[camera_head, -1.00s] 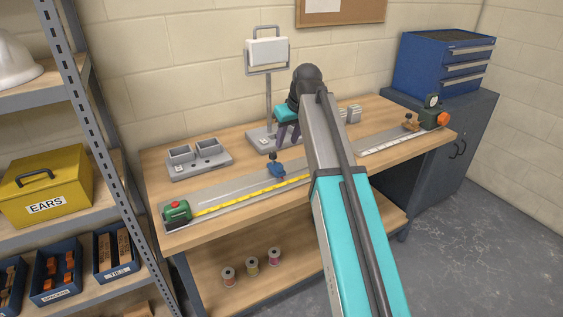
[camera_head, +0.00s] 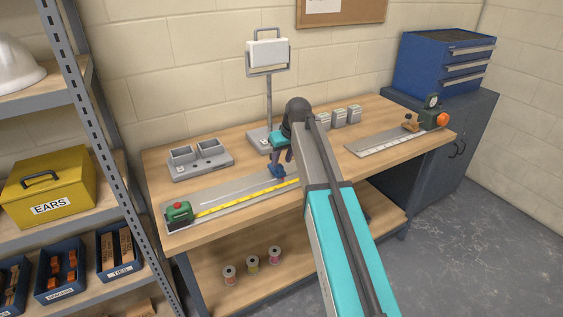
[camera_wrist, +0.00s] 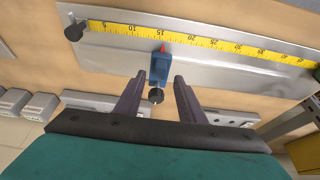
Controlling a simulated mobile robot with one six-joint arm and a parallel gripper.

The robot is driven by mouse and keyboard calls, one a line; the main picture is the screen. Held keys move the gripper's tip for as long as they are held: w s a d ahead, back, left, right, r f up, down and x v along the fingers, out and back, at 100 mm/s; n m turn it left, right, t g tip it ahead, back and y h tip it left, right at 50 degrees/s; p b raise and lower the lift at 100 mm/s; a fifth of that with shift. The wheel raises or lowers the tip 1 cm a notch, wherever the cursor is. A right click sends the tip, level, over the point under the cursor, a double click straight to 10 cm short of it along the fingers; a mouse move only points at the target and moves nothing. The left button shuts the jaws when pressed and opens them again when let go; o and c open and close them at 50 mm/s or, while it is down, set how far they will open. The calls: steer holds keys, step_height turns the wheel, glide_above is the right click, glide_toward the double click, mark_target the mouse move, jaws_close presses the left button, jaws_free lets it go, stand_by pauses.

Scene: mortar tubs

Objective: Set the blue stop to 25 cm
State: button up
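The blue stop (camera_head: 277,171) sits on the metal rail (camera_head: 228,190) on the workbench, beside the yellow tape scale (camera_head: 245,193). In the wrist view the stop (camera_wrist: 160,66) has a red pointer at the tape edge and a dark knob (camera_wrist: 156,96) on the near side. In the head view my gripper (camera_head: 282,158) is just above and behind the stop.
A green block with a red button (camera_head: 179,213) is at the rail's left end. A grey double tray (camera_head: 199,158) and a display stand (camera_head: 268,95) are behind the rail. A second rail (camera_head: 388,143) lies at right, with several grey blocks (camera_head: 338,118) behind.

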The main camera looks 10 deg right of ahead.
steer(key=shift+x, duration=1.45)
jaws_close()
